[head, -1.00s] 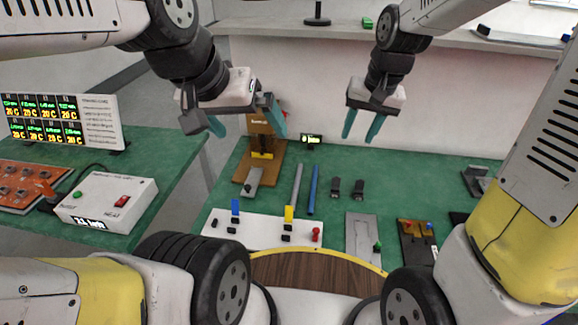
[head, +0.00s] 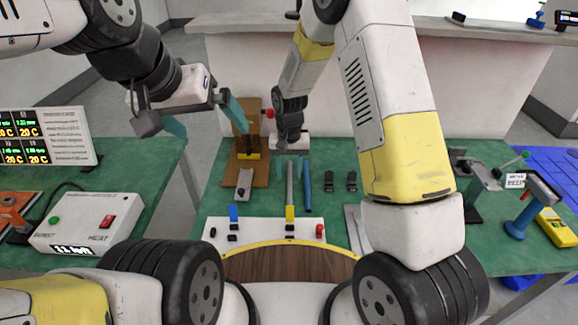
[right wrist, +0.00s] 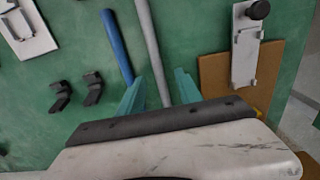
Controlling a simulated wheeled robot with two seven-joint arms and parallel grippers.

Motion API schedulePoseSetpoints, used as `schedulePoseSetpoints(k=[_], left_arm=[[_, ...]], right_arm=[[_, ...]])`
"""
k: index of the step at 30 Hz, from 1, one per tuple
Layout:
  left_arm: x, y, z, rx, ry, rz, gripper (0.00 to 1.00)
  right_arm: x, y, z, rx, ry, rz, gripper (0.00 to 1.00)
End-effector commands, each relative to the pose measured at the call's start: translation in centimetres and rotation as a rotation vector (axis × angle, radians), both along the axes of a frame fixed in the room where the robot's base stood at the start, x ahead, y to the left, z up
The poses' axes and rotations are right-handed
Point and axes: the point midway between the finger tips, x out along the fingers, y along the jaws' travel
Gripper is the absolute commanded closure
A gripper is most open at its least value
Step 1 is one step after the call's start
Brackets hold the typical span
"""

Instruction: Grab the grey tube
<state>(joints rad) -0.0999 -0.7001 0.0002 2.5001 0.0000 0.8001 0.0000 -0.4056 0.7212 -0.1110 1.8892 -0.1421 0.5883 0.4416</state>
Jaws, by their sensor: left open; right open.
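The grey tube (head: 289,183) lies on the green mat, beside a blue tube (head: 308,180). In the right wrist view, the grey tube (right wrist: 150,42) runs down between the two teal fingers of my right gripper (right wrist: 158,92), which is open around its line. The blue tube (right wrist: 116,42) lies to the left of the grey one there. In the head view my right gripper (head: 292,165) is over the far end of the tubes. I cannot tell its exact height above the mat. My left gripper (head: 208,124) is open and empty, raised at the left.
A brown board with a stand (head: 245,175) is left of the tubes. Two black clips (head: 340,181) lie to their right. A white plate (head: 222,240) with coloured clamps is in front. A control box (head: 90,222) sits on the left table.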

Motion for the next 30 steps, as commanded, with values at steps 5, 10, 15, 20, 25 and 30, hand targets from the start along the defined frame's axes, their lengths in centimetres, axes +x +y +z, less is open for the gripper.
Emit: schedulePoseSetpoints(k=[5,10,15,20,25,30], left_arm=[[0.0,0.0,0.0,0.0,0.0,0.0,0.0],[0.0,0.0,0.0,0.0,0.0,0.0,0.0],[0.0,0.0,0.0,0.0,0.0,0.0,0.0],[0.0,0.0,0.0,0.0,0.0,0.0,0.0],[0.0,0.0,0.0,0.0,0.0,0.0,0.0],[0.0,0.0,0.0,0.0,0.0,0.0,0.0]], right_arm=[[-0.1,-0.2,-2.7,-0.002,0.003,0.001,0.58],[-0.1,-0.1,-3.5,-0.001,0.001,0.001,0.58],[-0.1,-0.1,-3.5,0.0,0.001,0.001,0.6],[-0.1,-0.1,-3.5,0.0,0.001,0.001,0.92],[-0.1,-0.1,-3.4,0.0,0.001,0.001,1.0],[-0.1,-0.1,-3.4,0.0,0.001,0.001,1.0]])
